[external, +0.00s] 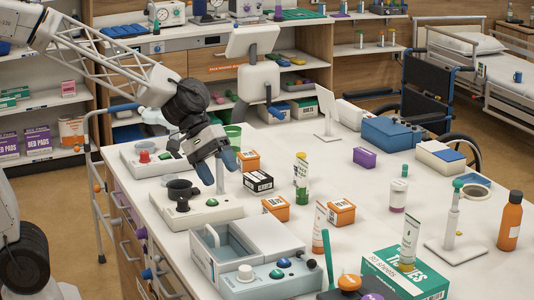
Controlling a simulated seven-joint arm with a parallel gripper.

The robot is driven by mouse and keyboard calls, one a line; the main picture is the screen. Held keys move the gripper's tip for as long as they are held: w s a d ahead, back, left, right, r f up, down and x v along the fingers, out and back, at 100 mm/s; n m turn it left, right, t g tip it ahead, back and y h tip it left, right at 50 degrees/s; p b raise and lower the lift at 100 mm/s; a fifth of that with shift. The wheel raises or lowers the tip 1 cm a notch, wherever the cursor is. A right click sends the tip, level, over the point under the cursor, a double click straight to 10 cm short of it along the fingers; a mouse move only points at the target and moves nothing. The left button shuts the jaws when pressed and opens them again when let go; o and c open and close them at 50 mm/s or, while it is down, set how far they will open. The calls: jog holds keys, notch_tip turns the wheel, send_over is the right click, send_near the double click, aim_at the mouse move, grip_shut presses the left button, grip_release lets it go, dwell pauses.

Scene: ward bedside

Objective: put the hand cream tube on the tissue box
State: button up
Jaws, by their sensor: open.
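The green and white tissue box (378,277) lies at the front right of the table in the external view. A white tube with green print (411,236) stands upright, yellow cap down, and appears to rest on the box's top. A second white tube with an orange cap (320,228) and a green, white and yellow tube (301,181) stand further left on the table. The labels are too small to tell which is the hand cream tube. My gripper (224,172) is open and empty, pointing down at the table's left side, apart from all three tubes.
Small orange boxes (275,208) and a black-and-white box (258,182) lie near my gripper. A grey device with an open bin (262,268) stands at the front. An orange bottle (510,222) and a white stand (453,225) are at the right. The table's middle right has free room.

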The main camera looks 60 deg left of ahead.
jog(key=s+a+m+y, duration=0.3)
jog(key=s+a+m, duration=0.1)
jog(key=s+a, duration=0.4)
jog(key=s+a+f+m+y, duration=0.1)
jog(key=s+a+m+y, duration=0.3)
jog(key=s+a, duration=0.4)
jog(key=s, duration=0.5)
